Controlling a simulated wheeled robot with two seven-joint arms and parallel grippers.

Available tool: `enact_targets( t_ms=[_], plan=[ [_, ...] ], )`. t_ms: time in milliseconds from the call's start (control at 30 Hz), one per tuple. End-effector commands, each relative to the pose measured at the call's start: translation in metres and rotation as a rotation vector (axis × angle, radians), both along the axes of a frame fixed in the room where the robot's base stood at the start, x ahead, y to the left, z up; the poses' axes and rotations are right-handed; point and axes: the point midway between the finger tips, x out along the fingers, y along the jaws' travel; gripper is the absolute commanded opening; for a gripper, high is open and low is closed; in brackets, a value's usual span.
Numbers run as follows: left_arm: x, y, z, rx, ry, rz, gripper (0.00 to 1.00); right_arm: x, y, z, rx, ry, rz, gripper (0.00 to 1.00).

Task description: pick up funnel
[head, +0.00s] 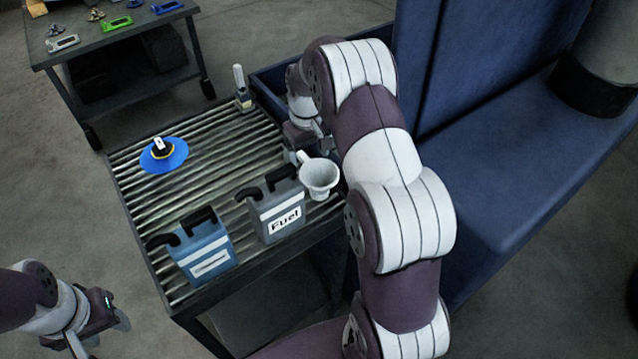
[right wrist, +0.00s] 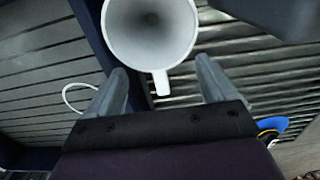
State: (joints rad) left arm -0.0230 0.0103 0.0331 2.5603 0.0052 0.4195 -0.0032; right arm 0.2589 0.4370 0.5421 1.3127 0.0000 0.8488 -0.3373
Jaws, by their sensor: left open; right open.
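The white funnel (head: 320,178) is on the right side of the slatted table, beside the grey fuel can. In the right wrist view, I look into the wide mouth of the funnel (right wrist: 150,30), and its small handle points down between my fingers. My right gripper (right wrist: 160,82) is open, one finger on each side of the handle, with no clear contact visible. In the head view my right gripper (head: 303,150) is partly hidden by its own arm, just behind the funnel. My left gripper (head: 98,322) is open and empty, low at the left, away from the table.
The slatted table (head: 215,150) also bears a grey can labelled Fuel (head: 277,212), a blue can (head: 205,252), a blue disc (head: 163,155) and a small upright tool (head: 241,90). A large blue structure (head: 500,150) stands at the right. A dark workbench (head: 110,30) is behind.

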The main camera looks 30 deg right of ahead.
Motion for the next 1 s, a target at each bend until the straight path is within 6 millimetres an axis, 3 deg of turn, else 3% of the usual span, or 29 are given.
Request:
enact_targets(
  t_ms=[300,533,700,767,1000],
  plan=[
    [0.0,0.0,0.015,0.0,0.0,0.0,0.47,0.002,-0.001,-0.049,0.0,0.001,0.0,0.85],
    [0.0,0.0,0.014,0.0,0.0,0.0,0.47,0.002,-0.001,-0.052,0.0,0.0,0.0,0.85],
    [0.0,0.0,0.014,0.0,0.0,0.0,0.47,0.002,-0.001,-0.052,0.0,0.0,0.0,0.3],
    [0.0,0.0,0.014,0.0,0.0,0.0,0.47,0.002,-0.001,-0.052,0.0,0.001,0.0,0.13],
    [0.0,0.0,0.014,0.0,0.0,0.0,0.47,0.001,-0.001,-0.052,0.001,0.003,0.0,0.13]
  ],
)
